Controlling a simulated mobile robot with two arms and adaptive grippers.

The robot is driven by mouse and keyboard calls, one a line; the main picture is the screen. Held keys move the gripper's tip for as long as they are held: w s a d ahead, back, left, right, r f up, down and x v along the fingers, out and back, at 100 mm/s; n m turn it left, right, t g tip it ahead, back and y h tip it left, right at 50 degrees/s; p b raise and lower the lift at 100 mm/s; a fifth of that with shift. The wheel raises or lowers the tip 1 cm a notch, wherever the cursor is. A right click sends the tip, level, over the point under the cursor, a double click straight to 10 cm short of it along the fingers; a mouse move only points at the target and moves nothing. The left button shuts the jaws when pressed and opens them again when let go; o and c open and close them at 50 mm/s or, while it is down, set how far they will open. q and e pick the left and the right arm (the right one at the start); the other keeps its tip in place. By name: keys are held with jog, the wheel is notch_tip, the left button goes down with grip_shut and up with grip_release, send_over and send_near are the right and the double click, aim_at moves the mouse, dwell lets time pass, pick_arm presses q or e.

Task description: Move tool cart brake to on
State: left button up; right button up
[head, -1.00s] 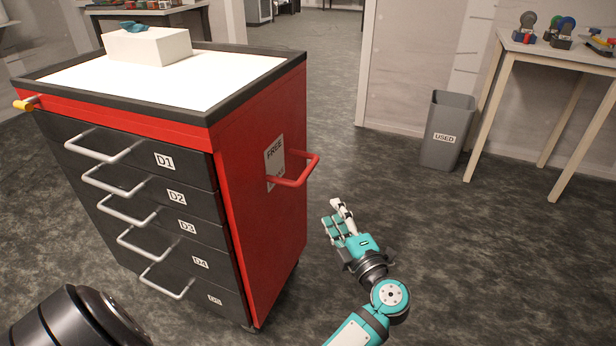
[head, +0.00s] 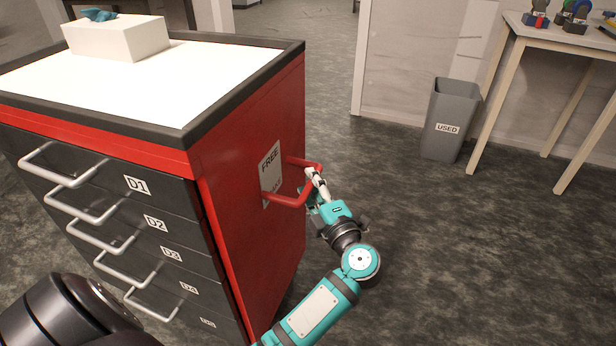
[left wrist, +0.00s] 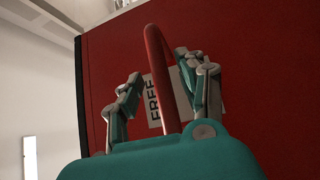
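The red and black tool cart (head: 240,140) stands at the left in the head view. A red U-shaped brake lever (head: 288,201) sticks out from its right side. Behind it is a label plate (head: 270,172) reading FREE at the top; its lower word is partly hidden by the lever. My left gripper (head: 313,184) is at the lever's outer end. In the left wrist view, the lever (left wrist: 158,75) passes between its spread fingers, which look open. Whether a finger touches it I cannot tell. My right gripper is not in view.
A white box (head: 118,38) with a teal item sits on the cart top. Drawer handles (head: 65,165) stick out from the cart's front. A grey USED bin (head: 447,110) and a table (head: 545,35) stand at the back right. The floor right of the cart is clear.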

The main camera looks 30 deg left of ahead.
pick_arm(q)
jog(key=shift+w+a, duration=0.15)
jog(key=shift+a, duration=0.05)
jog(key=shift+r, duration=0.1)
jog(key=shift+c, duration=0.5)
grip_shut()
